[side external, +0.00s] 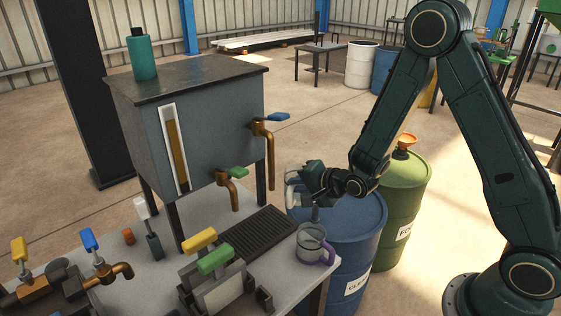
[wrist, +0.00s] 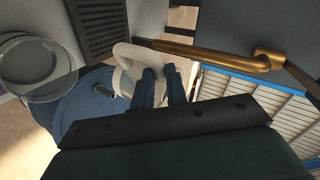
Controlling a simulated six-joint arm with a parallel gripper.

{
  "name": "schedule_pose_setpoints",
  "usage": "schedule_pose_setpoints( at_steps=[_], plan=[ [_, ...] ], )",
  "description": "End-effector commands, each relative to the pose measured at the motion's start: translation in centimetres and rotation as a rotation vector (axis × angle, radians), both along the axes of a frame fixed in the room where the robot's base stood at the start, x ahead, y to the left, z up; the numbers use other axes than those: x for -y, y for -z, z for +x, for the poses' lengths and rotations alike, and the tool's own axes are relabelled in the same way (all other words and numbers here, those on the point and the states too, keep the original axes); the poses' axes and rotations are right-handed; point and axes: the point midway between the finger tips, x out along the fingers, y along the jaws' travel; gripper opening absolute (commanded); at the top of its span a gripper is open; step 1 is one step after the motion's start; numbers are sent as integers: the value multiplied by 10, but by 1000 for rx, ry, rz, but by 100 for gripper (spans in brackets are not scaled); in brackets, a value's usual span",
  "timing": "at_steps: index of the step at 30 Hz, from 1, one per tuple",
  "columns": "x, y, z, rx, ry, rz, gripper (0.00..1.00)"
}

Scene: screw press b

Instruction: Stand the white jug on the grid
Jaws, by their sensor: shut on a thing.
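The white jug (side external: 292,191) is in my gripper (side external: 309,182), up in the air above the blue barrel and right of the black grid in the side view. In the wrist view its white handle (wrist: 135,53) shows between and behind the fingers (wrist: 164,85), which are shut on it. Most of the jug's body is hidden by my gripper. The black slatted grid (side external: 258,233) lies bare on the table by the tank; it also shows at the top of the wrist view (wrist: 98,24).
A clear jug with a purple handle (side external: 312,243) stands at the table's right edge. Copper taps with a blue lever (side external: 270,117) and a green lever (side external: 236,173) project from the grey tank (side external: 215,125). A blue barrel (side external: 350,225) stands beside the table.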

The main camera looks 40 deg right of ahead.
Motion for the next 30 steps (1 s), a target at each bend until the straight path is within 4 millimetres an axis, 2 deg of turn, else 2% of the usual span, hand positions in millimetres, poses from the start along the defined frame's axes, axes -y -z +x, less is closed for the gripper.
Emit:
schedule_pose_setpoints(
  at_steps=[6, 12, 20, 30],
  plan=[
    [0, -12, -23, 0, 0, 0, 0],
    [0, -19, -37, 1, 0, 0, 0],
    [-3, -18, -35, 0, -2, -3, 0],
    [-20, -19, -18, 2, 32, -3, 0]
  ],
)
